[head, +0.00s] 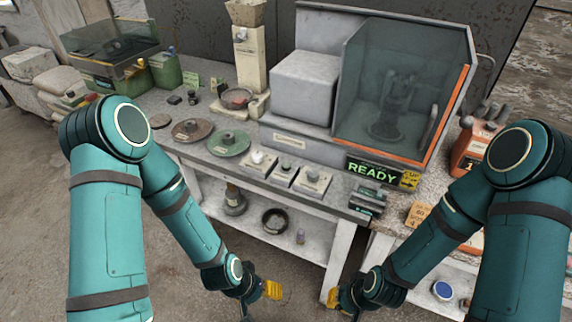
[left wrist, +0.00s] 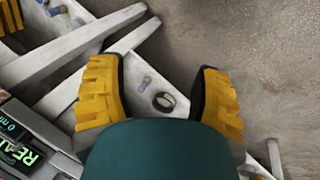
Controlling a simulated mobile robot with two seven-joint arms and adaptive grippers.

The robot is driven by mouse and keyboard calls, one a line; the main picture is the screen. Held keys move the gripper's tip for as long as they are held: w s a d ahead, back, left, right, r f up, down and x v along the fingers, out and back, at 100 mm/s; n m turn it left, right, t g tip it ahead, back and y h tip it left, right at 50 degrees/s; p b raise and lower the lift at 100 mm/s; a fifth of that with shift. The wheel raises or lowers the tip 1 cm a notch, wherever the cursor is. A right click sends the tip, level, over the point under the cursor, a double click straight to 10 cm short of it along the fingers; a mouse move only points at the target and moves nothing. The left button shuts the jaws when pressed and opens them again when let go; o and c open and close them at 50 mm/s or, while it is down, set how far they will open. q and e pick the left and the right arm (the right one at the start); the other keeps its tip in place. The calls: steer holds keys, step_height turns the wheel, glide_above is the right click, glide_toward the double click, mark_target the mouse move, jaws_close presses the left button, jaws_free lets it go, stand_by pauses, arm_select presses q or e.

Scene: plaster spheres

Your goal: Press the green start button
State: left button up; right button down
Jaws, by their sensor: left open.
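Three small control boxes stand in a row on the front of the bench. The middle box has a small dark greenish button (head: 286,165); its colour is hard to make out at this size. A pale knob (head: 257,157) is on the box to its left and a grey one (head: 313,175) on the box to its right. My left gripper (head: 262,291) hangs low in front of the bench, well below the boxes. In the left wrist view its yellow fingers (left wrist: 158,78) are spread with nothing between them. My right gripper (head: 346,299) is also low; its opening is unclear.
A lit READY sign (head: 372,172) stands right of the boxes, below a glass-fronted machine (head: 400,95). Two round discs, one brown (head: 192,130) and one green (head: 229,143), lie left of the boxes. A lower shelf (head: 262,250) holds a dark ring (head: 275,221).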

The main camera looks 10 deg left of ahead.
arm_select(q)
jaws_close()
stand_by(1.1)
